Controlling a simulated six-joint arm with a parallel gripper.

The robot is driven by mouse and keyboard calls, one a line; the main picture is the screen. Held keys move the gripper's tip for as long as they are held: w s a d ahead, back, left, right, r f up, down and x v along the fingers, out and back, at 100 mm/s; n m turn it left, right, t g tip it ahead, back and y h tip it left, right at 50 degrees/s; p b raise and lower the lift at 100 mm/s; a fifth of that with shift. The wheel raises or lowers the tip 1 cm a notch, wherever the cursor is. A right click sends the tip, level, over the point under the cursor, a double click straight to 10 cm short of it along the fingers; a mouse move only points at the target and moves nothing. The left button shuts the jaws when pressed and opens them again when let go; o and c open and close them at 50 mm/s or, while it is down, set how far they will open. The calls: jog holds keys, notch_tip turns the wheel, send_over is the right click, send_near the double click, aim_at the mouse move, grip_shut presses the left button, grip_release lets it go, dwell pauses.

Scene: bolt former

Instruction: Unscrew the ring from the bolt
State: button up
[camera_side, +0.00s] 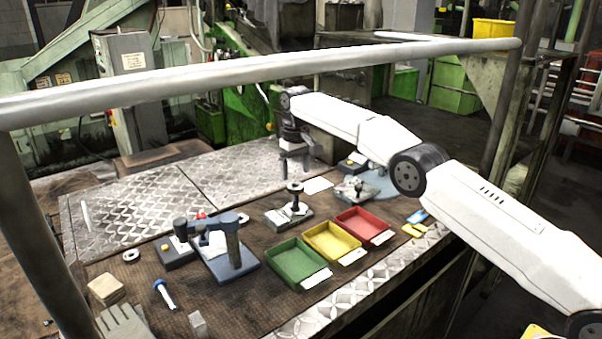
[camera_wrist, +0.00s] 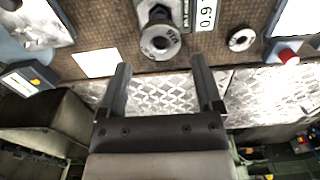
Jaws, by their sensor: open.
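An upright bolt (camera_side: 295,201) stands on a small grey base (camera_side: 276,218) in the middle of the bench in the side view. A dark, wider round piece, seemingly the ring (camera_side: 294,187), sits at its top. In the wrist view the ring (camera_wrist: 160,42) is a grey disc with markings around a central hole or bolt end, just beyond the fingertips. My gripper (camera_side: 294,168) points down above the bolt. Its two fingers (camera_wrist: 160,64) are spread apart with nothing between them. The bolt's shaft is mostly hidden from the wrist view.
Green (camera_side: 297,262), yellow (camera_side: 332,242) and red (camera_side: 363,226) trays stand in front of the bolt. A blue-grey press-like fixture (camera_side: 233,255) stands to the left. A loose ring (camera_side: 131,256) lies at far left. A white rail (camera_side: 240,72) crosses above the bench. Metal plates behind are clear.

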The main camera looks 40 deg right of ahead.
jog(key=shift+f, duration=1.9)
jog(key=shift+m, duration=0.3)
jog(key=m, duration=0.2)
jog(key=shift+m, duration=0.4)
jog(key=m, duration=0.3)
jog(key=shift+m, duration=0.4)
jog(key=m, duration=0.3)
jog(key=shift+m, duration=2.4)
jog(key=shift+c, duration=0.2)
